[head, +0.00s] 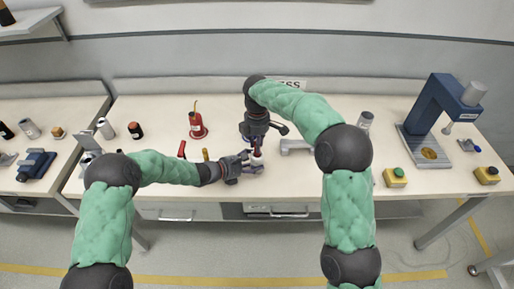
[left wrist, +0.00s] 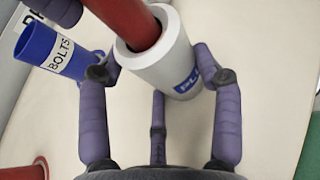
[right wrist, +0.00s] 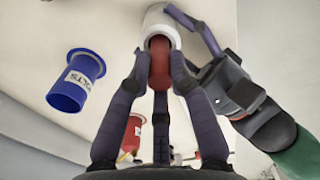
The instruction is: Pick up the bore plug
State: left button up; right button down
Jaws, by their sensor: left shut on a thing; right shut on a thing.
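The bore plug is a red rod (left wrist: 130,22) standing in the mouth of a white cup (left wrist: 165,62) with a blue label, only partly readable as "PL". The plug's lower end is hidden inside the cup. My left gripper (left wrist: 160,72) is shut on the cup, with fingers on both sides of it. My right gripper (right wrist: 158,66) is shut on the red plug, which also shows in the right wrist view (right wrist: 159,62). In the head view, my left gripper (head: 248,160) and right gripper (head: 255,146) meet at the cup near the bench's front middle.
A blue cup marked "BOLTS" (left wrist: 40,45) stands close by. A red oil can (head: 197,127) is to the left. A blue press (head: 440,112) and yellow button boxes (head: 395,177) are at the right. The bench (head: 340,185) has free room right of my grippers.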

notch_tip(320, 180, up, 17)
dwell(0.4)
jog(key=shift+f, duration=0.1)
pick_arm(q)
jog(key=o, duration=1.2)
jog(key=v, duration=1.1)
jog(key=shift+s+a+r, duration=0.2)
jog(key=shift+a, duration=0.15)
jog(key=shift+s, duration=0.15)
pick_arm(e)
jog(key=shift+s+f, duration=0.1)
